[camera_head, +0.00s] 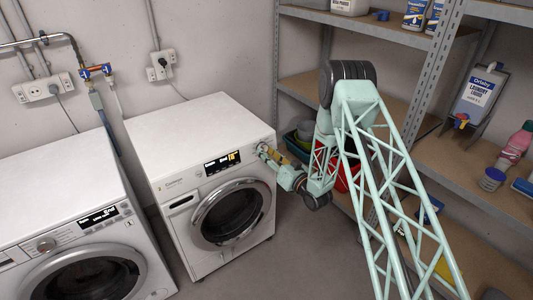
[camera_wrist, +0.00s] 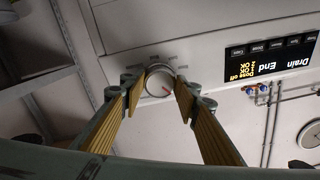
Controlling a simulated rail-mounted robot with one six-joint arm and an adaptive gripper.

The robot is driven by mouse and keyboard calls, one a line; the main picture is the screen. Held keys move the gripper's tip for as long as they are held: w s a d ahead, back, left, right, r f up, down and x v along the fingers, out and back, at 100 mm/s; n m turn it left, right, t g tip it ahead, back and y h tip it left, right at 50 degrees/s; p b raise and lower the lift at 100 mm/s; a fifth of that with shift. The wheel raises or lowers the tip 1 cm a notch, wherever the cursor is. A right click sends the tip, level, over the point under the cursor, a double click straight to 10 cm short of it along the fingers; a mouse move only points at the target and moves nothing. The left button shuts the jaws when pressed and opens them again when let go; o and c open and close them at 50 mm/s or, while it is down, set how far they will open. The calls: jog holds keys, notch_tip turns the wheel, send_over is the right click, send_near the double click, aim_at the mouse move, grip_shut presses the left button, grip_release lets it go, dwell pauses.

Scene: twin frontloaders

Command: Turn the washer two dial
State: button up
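The right-hand washer (camera_head: 215,185) is white, with a lit display (camera_head: 222,162) on its panel and its round door shut. My gripper (camera_head: 264,153) is at the right end of that panel and covers the dial in the head view. In the wrist view the dial (camera_wrist: 159,82) is a round light knob with a small red mark on its face. My gripper's two yellow-padded fingers (camera_wrist: 160,88) stand one on each side of it, tips close to its edges. They look apart with only the dial between them; I cannot tell whether they touch it.
A second washer (camera_head: 60,210) stands at the left, apart from the first. A metal shelf (camera_head: 390,100) with bottles and bins rises close to the right of my arm. Pipes and sockets (camera_head: 45,88) are on the back wall. Grey floor shows in front.

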jog(key=c, duration=0.3)
jog(key=shift+m, duration=0.5)
jog(key=shift+s+a+m+t+h+b, duration=0.15)
jog(key=shift+m+h+b, duration=0.25)
jog(key=shift+m, duration=1.35)
jog(key=shift+w+m+t+h+b, duration=0.15)
jog(key=shift+m+h+b, duration=0.25)
jog(key=shift+m, duration=1.35)
jog(key=shift+s, duration=0.1)
jog(key=o, duration=0.9)
jog(key=shift+c, duration=0.2)
